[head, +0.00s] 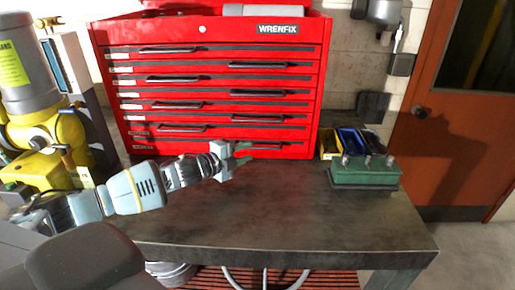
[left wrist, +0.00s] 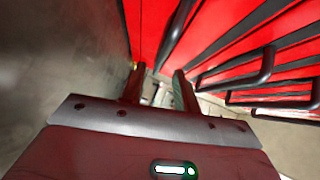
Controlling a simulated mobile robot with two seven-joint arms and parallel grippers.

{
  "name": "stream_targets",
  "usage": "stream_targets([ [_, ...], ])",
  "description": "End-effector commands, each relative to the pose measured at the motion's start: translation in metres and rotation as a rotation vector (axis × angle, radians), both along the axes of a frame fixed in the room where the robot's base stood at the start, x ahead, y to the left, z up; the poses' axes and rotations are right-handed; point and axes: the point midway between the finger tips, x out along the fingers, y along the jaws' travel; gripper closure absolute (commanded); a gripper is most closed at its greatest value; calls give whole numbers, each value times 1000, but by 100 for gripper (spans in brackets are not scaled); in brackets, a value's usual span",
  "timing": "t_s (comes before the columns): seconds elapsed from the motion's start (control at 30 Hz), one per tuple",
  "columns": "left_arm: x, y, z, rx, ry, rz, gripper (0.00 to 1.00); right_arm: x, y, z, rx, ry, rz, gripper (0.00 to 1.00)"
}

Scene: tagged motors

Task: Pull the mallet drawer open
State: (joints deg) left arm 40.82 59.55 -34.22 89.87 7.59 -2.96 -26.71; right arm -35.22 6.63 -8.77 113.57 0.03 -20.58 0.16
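The red tool chest (head: 215,85) stands at the back of the bench with its drawers shut. Small labels sit at the drawers' left edges, too small to read, so I cannot tell which is the mallet drawer. My left gripper (head: 244,154) is just in front of the lowest right-hand black handle (head: 262,146). In the left wrist view the two fingers (left wrist: 159,78) are apart. A dark handle (left wrist: 175,38) runs down toward the gap between them; I cannot tell whether they touch it. My right gripper is not in view.
The dark workbench (head: 290,205) is clear in front of the chest. A green box with knobs (head: 364,173) stands at its right, with small yellow and blue bins (head: 350,141) behind. A yellow and grey machine (head: 45,130) stands at the left.

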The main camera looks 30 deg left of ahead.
Motion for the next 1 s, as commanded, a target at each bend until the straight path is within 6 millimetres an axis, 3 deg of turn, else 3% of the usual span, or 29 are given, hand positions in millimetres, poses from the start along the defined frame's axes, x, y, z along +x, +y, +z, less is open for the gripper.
stream_targets([
  [0.5, 48, -12, -7, -1, 0, 0, 69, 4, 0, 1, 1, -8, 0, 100],
  [0.9, 53, -14, -8, 0, 1, -1, 69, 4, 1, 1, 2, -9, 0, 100],
  [1.0, 53, -13, -8, 1, 1, -1, 79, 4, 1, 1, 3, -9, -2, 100],
])
